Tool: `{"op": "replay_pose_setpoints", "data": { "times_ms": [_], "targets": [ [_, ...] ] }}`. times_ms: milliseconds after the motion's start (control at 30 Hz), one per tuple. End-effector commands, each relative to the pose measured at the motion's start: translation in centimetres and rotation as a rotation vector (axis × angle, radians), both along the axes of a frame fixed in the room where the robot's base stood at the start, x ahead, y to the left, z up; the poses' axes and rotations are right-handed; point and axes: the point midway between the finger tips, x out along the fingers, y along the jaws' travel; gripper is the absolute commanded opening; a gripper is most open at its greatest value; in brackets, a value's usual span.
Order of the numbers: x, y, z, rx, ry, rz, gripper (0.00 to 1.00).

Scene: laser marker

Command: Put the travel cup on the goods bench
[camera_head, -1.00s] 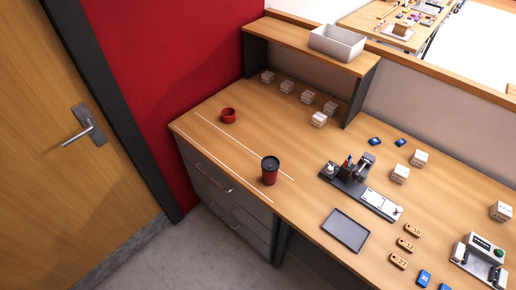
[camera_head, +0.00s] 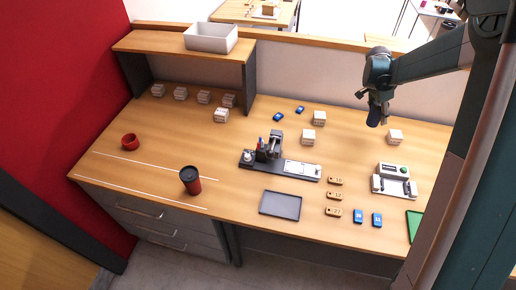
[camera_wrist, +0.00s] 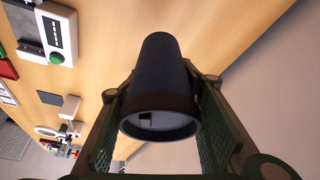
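My gripper (camera_head: 378,100) is raised over the right part of the counter. In the wrist view its two fingers (camera_wrist: 160,115) flank a dark blue cylinder (camera_wrist: 160,75) and appear shut on it. The cylinder looks cup-like, with a round rim facing the camera. Its lower part (camera_head: 374,117) shows below my gripper in the head view. A red travel cup with a black lid (camera_head: 191,181) stands upright near the counter's front edge, between white lines, far from my gripper. A separate wooden bench (camera_head: 235,12) at the back carries a small box; I cannot tell if it is the goods bench.
The wooden counter (camera_head: 240,170) holds a red mug (camera_head: 130,141), a dark tray (camera_head: 281,205), a marking device (camera_head: 262,155), a control unit (camera_head: 393,180), tags and several pale blocks. A shelf (camera_head: 175,45) bears a white bin (camera_head: 211,37). A low partition stands behind the counter.

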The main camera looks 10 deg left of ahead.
Motion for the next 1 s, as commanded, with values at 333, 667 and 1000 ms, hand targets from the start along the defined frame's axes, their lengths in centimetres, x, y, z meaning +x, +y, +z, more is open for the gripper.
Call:
{"op": "replay_pose_setpoints", "data": {
  "times_ms": [333,667,1000],
  "targets": [
    [0.7,11.0,0.0,0.0,0.0,0.127,0.3],
    [0.2,21.1,0.1,0.0,0.0,0.243,0.3],
    [-1.5,31.5,0.1,0.0,-0.001,0.364,0.3]
  ]
}}
